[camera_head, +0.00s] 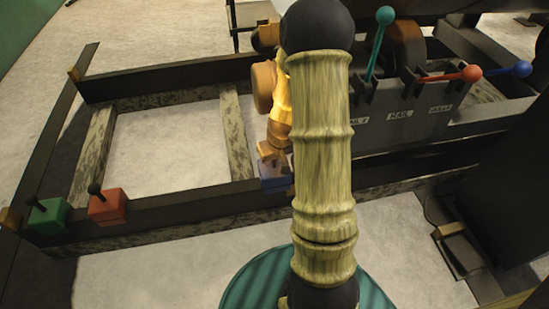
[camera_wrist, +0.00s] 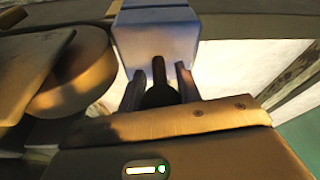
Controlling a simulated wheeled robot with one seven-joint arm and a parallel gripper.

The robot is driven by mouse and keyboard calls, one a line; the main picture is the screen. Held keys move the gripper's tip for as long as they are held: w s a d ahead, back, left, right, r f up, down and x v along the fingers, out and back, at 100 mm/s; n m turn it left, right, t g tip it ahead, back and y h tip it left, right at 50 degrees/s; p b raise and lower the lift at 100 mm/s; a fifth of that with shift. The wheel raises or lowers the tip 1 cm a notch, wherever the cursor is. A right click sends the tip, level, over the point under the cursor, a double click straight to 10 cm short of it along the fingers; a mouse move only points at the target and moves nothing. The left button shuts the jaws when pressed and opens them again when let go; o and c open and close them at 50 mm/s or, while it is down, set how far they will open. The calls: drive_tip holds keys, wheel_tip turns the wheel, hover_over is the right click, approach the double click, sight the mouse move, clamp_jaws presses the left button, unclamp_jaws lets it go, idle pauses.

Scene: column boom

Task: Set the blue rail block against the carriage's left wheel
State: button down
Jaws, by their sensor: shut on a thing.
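The blue rail block (camera_head: 272,180) is partly hidden behind my arm, at the front rail in the head view. It fills the top middle of the wrist view (camera_wrist: 155,38). My gripper (camera_head: 275,158) is shut on the block's dark knob; its fingers (camera_wrist: 158,88) stand on both sides of that knob in the wrist view. The carriage's left wheel (camera_head: 263,87), a tan disc, is farther back; a round tan disc (camera_wrist: 80,75) shows left of the block in the wrist view. A gap shows between block and wheel. Whether the block touches the rail is unclear.
A green block (camera_head: 48,216) and a red block (camera_head: 107,206) with dark knobs sit at the left end of the front rail (camera_head: 180,207). A grey lever box (camera_head: 400,122) with teal, red and blue levers stands right. Pale floor lies between the rails.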

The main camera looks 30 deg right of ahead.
drive_tip(key=shift+f+b, duration=0.55)
drive_tip(key=shift+f, duration=0.25)
drive_tip(key=c, duration=1)
unclamp_jaws()
drive_tip(key=shift+o, duration=0.5)
drive_tip(key=p+v, duration=0.9)
drive_tip(key=v, duration=0.8)
drive_tip(key=shift+s+r, duration=0.15)
drive_tip(key=shift+r, duration=0.05)
drive_tip(key=shift+a, duration=0.1)
